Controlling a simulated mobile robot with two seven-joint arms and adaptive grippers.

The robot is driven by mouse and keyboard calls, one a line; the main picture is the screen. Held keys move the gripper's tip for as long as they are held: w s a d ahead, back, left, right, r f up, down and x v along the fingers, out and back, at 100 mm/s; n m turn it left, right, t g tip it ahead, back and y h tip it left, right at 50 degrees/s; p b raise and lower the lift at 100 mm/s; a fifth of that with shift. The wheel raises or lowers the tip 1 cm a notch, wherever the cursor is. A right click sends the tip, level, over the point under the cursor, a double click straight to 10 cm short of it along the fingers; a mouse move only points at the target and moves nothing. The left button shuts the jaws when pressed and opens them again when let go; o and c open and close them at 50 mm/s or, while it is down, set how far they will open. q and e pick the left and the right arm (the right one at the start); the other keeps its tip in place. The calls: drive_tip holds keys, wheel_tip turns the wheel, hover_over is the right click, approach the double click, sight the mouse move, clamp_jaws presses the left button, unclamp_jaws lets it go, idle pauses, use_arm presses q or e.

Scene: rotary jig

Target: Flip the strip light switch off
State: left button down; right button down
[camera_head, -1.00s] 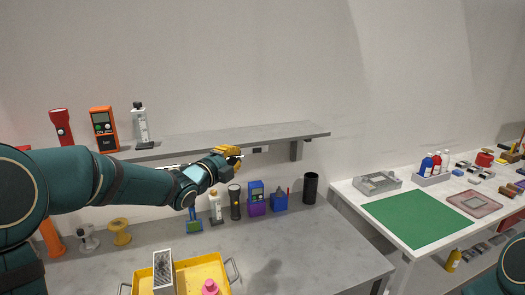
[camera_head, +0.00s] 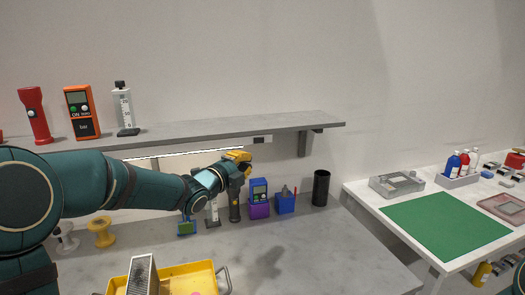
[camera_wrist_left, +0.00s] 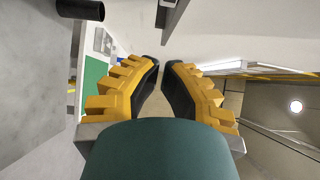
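The strip light (camera_head: 205,151) is a thin bright bar under the front of the grey wall shelf, and it is glowing. A small dark box (camera_head: 262,139) sits under the shelf to its right. It looks like the switch, but its lever position is too small to tell. My left gripper (camera_head: 246,162), with yellow fingers, is just below and left of this box and looks apart from it. In the left wrist view the gripper (camera_wrist_left: 162,65) shows a narrow gap between its black pads, with nothing held. My right gripper is out of view.
The shelf (camera_head: 225,128) has a bracket (camera_head: 303,143) right of the box. Below my gripper stand a dark flashlight (camera_head: 235,205), a purple-and-blue device (camera_head: 259,198) and a black cylinder (camera_head: 321,188). A yellow tray (camera_head: 203,276) is at the bench front.

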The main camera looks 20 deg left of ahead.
sight(259, 141)
use_arm(q)
drive_tip(key=shift+w, duration=0.2)
drive_tip(key=a+p+x, duration=0.1)
drive_tip(key=a+x, duration=0.1)
drive_tip(key=x, duration=1)
drive_tip(key=shift+w+a, duration=0.2)
drive_tip(key=shift+w, duration=0.5)
drive_tip(key=shift+f, duration=0.1)
drive_tip(key=shift+w, duration=0.1)
drive_tip(key=shift+w+a, duration=0.1)
drive_tip(key=shift+w, duration=0.3)
